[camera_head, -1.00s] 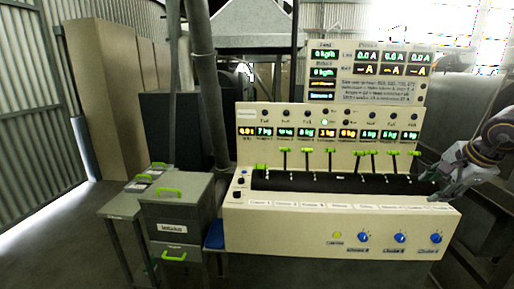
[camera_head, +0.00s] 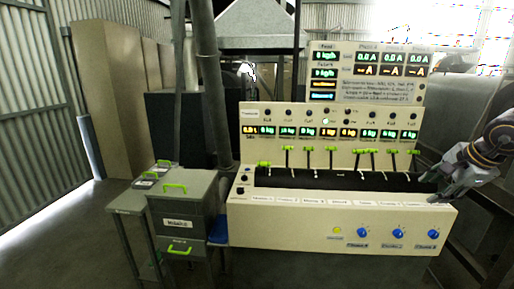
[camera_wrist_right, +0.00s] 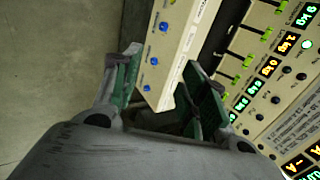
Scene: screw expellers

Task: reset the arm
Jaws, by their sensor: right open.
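My right gripper (camera_head: 440,186) is at the right end of the cream control console (camera_head: 290,213) in the head view, just above its right front corner. In the right wrist view my right gripper (camera_wrist_right: 160,80) has its two green-padded fingers spread apart, with nothing between them but the console's end behind. It looks empty. I cannot tell whether a finger touches the console. My left gripper is not in view.
The console has a row of green-tipped levers (camera_head: 331,149), blue knobs (camera_head: 398,233) and lit displays (camera_head: 366,62). A grey box with green handles (camera_head: 180,205) stands on the left. The floor (camera_head: 60,245) at left is clear.

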